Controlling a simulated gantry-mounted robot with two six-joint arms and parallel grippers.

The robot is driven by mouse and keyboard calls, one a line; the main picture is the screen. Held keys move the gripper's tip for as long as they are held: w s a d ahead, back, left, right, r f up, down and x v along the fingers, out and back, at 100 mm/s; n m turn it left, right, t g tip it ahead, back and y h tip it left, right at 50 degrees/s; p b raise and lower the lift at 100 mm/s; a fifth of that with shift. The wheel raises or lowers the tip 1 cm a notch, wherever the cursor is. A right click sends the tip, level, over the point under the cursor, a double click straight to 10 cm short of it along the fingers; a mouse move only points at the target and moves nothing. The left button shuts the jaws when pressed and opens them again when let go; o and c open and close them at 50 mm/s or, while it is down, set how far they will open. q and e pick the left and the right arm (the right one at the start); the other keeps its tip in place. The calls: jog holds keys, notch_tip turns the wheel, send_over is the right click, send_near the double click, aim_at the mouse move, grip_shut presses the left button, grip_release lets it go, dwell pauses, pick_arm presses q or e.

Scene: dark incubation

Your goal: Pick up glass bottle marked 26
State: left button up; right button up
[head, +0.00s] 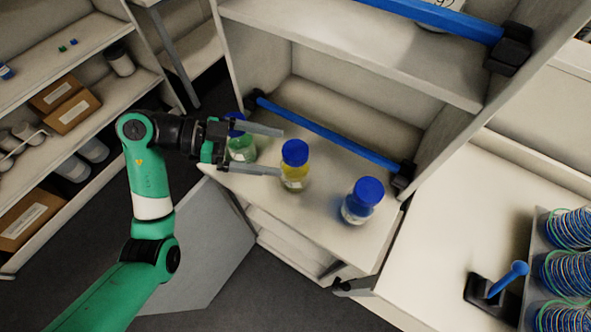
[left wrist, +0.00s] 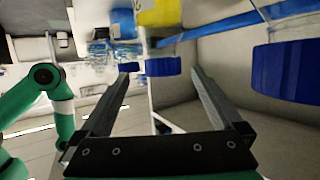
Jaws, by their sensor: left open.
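Three glass bottles with blue caps stand on the white shelf: one with green liquid (head: 241,150), one with yellow liquid (head: 294,180) and one with clear content (head: 357,212). No number can be read on any of them. My left gripper (head: 282,152) is open, its fingers pointing right at the yellow bottle. The fingers pass in front of the green bottle and hide part of it. In the left wrist view, which is upside down, the yellow bottle (left wrist: 160,12) and its cap lie beyond the open fingertips. A large blue cap (left wrist: 285,72) is close on the right.
A blue bar (head: 330,133) crosses the shelf behind the bottles. Cabinet walls close the sides. A lower counter on the right holds racks of coiled wires (head: 567,268) and a blue-handled item (head: 508,278). Shelves with boxes (head: 70,110) stand at the left.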

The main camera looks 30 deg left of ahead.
aim_at(295, 154)
pick_arm(q)
jog(key=shift+x, duration=2.9)
jog(key=shift+w+a+f, duration=0.15)
grip_shut()
